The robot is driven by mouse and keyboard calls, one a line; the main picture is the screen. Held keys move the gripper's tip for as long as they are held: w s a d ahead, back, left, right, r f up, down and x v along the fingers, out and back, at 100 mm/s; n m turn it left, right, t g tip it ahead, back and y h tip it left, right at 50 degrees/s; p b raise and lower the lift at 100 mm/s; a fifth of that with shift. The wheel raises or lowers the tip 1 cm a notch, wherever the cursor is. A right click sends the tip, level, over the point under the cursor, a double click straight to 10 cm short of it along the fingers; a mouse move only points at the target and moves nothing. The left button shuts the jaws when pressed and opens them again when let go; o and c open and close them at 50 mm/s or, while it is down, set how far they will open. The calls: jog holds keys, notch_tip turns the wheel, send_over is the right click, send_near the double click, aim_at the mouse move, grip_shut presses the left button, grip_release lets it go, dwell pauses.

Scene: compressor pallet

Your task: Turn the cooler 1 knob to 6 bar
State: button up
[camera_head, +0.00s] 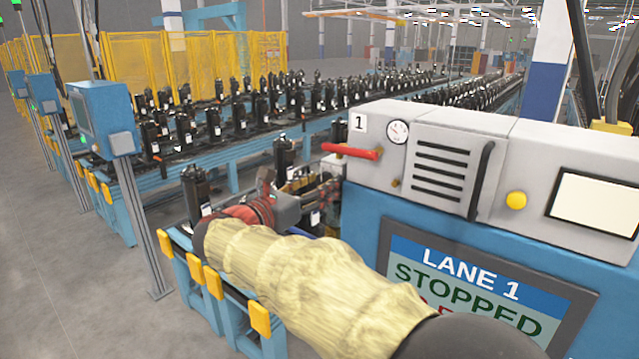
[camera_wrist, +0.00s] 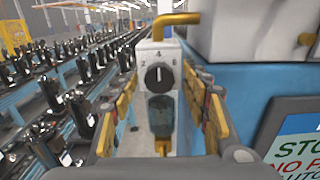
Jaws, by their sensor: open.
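The cooler 1 knob (camera_wrist: 159,78) is a round black dial with a white mark, on a pale grey regulator block in the wrist view. The figures 2, 4 and 6 stand around it. The mark points roughly straight up, near the 4. A bluish clear bowl (camera_wrist: 160,112) hangs below the knob. My gripper (camera_wrist: 160,88) is open, its yellow-padded fingers to the left and right of the block, with the knob framed between them and apart from both. In the head view my gripper (camera_head: 312,190) reaches beside the machine's left end; the knob cannot be made out there.
A yellow pipe (camera_wrist: 172,20) bends over the block. The grey and blue machine (camera_head: 440,165) stands close on the right, with a red handle (camera_head: 350,152), a gauge (camera_head: 397,131) and a "LANE 1 STOPPED" screen (camera_head: 465,290). Conveyors with black compressors (camera_head: 240,120) run behind.

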jog(key=shift+c, duration=0.5)
jog(key=c, duration=1.1)
jog(key=shift+o, duration=0.2)
jog(key=shift+f+b, duration=0.1)
jog(key=shift+b, duration=0.3)
jog(key=shift+w+a+m+b, duration=0.1)
jog(key=shift+m+b, duration=5.8)
jog(key=shift+b, duration=0.95)
jog(key=o, duration=1.1)
jog(key=shift+c, duration=0.2)
